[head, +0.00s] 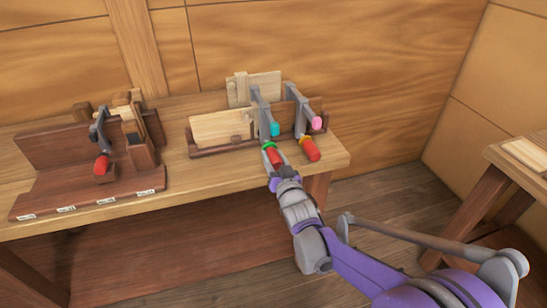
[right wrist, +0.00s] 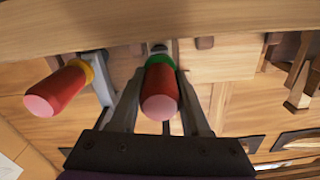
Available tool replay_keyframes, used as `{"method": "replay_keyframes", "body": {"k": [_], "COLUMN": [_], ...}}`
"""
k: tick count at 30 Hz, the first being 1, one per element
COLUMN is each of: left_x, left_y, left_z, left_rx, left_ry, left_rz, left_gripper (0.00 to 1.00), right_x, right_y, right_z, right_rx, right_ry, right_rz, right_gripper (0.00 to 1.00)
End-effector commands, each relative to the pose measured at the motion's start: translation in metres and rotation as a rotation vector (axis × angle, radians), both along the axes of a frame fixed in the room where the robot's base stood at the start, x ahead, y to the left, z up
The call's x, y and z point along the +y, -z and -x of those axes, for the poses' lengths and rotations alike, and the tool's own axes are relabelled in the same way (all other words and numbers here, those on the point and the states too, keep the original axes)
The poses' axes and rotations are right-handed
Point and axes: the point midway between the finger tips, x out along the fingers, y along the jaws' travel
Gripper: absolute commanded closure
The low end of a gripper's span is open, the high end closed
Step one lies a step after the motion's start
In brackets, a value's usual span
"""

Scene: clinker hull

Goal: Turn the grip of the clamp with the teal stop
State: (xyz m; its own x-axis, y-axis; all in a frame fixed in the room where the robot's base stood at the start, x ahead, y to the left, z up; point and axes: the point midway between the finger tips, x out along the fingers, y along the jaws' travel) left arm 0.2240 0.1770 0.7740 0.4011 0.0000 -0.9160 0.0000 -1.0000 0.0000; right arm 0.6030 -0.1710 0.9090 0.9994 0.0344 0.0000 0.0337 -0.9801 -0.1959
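The clamp with the teal stop (head: 275,129) stands at the front of the right wooden fixture on the bench, its grey bar (head: 262,105) running back over the boards. Its red grip with a green collar (head: 273,156) points toward me; in the right wrist view the grip (right wrist: 160,95) lies between my fingers, end-on. My right gripper (head: 275,172) is at this grip, one finger on each side. Narrow gaps seem to show beside the grip, so the fingers look open around it; contact is hard to judge. My left gripper is out of view.
Just right is a clamp with a pink stop (head: 316,123) and a red grip with yellow collar (head: 310,149), also close in the right wrist view (right wrist: 60,88). Another red-gripped clamp (head: 101,164) stands on a dark fixture at left. The bench front (head: 225,174) is clear.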

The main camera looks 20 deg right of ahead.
Motion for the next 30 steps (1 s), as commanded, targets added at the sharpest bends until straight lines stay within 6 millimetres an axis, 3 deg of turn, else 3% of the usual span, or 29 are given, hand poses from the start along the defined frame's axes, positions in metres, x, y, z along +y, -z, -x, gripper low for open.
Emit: {"method": "replay_keyframes", "body": {"k": [1,5,6,17,30], "left_x": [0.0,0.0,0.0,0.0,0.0], "left_y": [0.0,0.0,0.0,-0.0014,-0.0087], "left_z": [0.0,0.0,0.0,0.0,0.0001], "left_rx": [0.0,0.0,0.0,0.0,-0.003], "left_ry": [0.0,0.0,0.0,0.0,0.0], "left_rz": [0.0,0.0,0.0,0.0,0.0], "left_gripper": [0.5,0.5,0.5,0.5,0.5], "right_x": [0.0,0.0,0.0,0.0,-0.0001], "right_y": [0.0,0.0,0.0,-0.0002,-0.0005], "right_z": [0.0001,0.0002,0.0002,0.0002,0.0004], "right_rx": [0.0,0.0,0.0,-0.002,-0.014], "right_ry": [0.0,0.0,0.0,0.0,0.0], "right_rz": [0.0,0.0,0.0,0.054,0.393], "right_gripper": [0.76,0.99,1.0,1.0,1.0]}}
